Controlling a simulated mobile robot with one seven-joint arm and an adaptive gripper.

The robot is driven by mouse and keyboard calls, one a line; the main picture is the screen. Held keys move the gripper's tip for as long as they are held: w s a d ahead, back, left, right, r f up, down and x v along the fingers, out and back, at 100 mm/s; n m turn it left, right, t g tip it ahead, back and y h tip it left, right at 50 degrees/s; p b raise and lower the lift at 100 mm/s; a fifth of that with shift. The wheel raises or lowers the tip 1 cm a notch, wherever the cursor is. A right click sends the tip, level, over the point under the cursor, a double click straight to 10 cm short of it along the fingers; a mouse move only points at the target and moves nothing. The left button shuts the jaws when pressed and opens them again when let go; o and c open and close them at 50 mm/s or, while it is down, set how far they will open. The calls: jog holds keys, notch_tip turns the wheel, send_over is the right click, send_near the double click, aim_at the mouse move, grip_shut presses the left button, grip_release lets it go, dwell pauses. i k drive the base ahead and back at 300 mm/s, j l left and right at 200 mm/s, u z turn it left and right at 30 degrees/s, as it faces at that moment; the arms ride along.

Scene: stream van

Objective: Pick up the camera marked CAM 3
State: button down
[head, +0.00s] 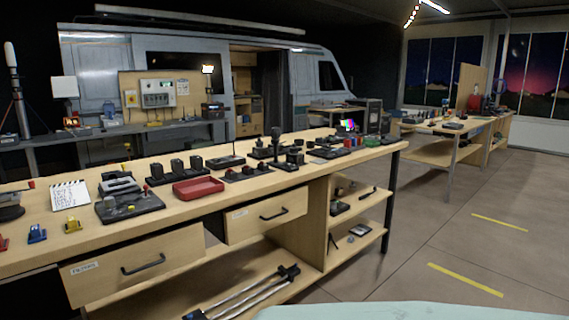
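Several small black camera-like blocks (177,167) stand in a row on a dark base on the long wooden workbench (225,191), left of its middle. More dark devices (276,143) stand further right on the same bench. Any markings on them are too small to read, so I cannot tell which one is CAM 3. My gripper is not in view.
A red tray (198,188), a clapperboard (70,195) and a dark device base (130,207) lie on the bench. Drawers (267,215) and open shelves (352,237) are below. The floor (460,230) at right is clear. A van (190,70) stands behind.

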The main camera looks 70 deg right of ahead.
aim_at(293, 158)
jog(key=z, duration=2.35)
jog(key=i+l+z, duration=0.1)
jog(key=i+z, duration=0.15)
jog(key=i, duration=0.8)
jog(key=i+j, duration=0.2)
jog(key=i, duration=0.25)
jog(key=i+j+z, duration=0.15)
jog(key=i, duration=0.3)
jog(key=i+j, duration=0.25)
jog(key=i, duration=0.2)
jog(key=z, duration=0.05)
